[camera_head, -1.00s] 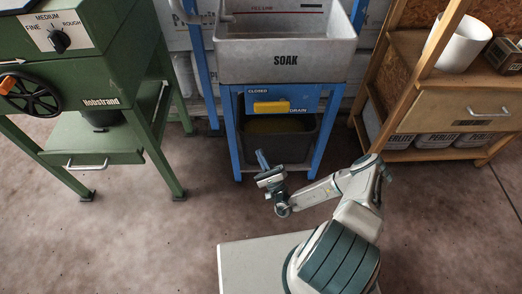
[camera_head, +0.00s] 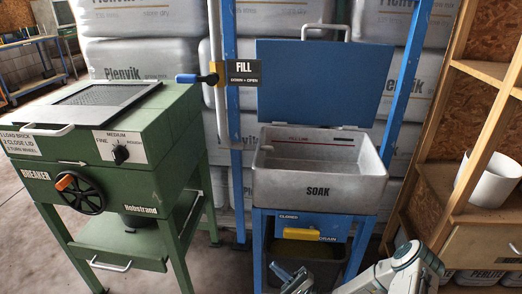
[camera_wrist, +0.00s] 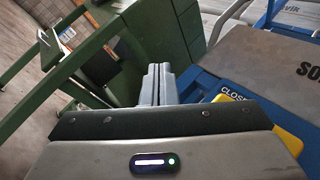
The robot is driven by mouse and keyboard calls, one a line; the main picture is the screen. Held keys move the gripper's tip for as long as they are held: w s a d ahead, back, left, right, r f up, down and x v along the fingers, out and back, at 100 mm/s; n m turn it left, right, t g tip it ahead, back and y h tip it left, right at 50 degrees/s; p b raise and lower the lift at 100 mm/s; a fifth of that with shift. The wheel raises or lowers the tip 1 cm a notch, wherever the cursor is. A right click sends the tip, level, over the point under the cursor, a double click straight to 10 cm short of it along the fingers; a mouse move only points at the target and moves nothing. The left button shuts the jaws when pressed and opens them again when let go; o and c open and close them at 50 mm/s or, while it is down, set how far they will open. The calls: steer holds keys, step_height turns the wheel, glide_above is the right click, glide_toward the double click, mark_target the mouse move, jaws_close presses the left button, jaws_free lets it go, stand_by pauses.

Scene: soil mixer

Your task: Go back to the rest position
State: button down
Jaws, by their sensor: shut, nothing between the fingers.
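My gripper (camera_head: 290,276) is at the bottom edge of the head view, in front of the soak stand, partly cut off by the frame. In the wrist view my gripper's two fingers (camera_wrist: 158,84) lie together with nothing between them. The grey SOAK basin (camera_head: 318,172) sits on a blue stand, with its blue lid (camera_head: 322,84) raised behind it. The yellow drain handle (camera_head: 302,234) is on the stand's front, at the CLOSED label; it also shows in the wrist view (camera_wrist: 285,135), to the right of my gripper.
The green breaker (camera_head: 150,125) with its black handwheel (camera_head: 78,192) stands on the left. A wooden shelf (camera_head: 480,215) with a white pot (camera_head: 488,180) is on the right. A FILL lever (camera_head: 190,78) is on the blue post. Stacked bags are behind.

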steer(key=s+r+n+g+h+p, duration=0.4)
steer(key=s+r+n+g+h, duration=0.15)
steer(key=r+g, duration=0.45)
steer(key=s+r+n+g+h+p, duration=0.45)
steer(key=r+n+g, duration=0.2)
steer(key=r, duration=0.55)
steer(key=s+d+r+t+h+p, duration=0.2)
steer(key=s+d+r+h, duration=0.1)
steer(key=r, duration=0.5)
steer(key=s+d+r+t+h+p, duration=0.3)
steer(key=r+h, duration=0.1)
steer(key=r, duration=0.4)
steer(key=s+d+r+t+h+p, duration=0.3)
steer(key=s+r+h, duration=0.1)
steer(key=r, duration=0.5)
steer(key=shift+d+m+h, duration=0.15)
steer(key=shift+m+h, duration=0.15)
steer(key=shift+m, duration=0.1)
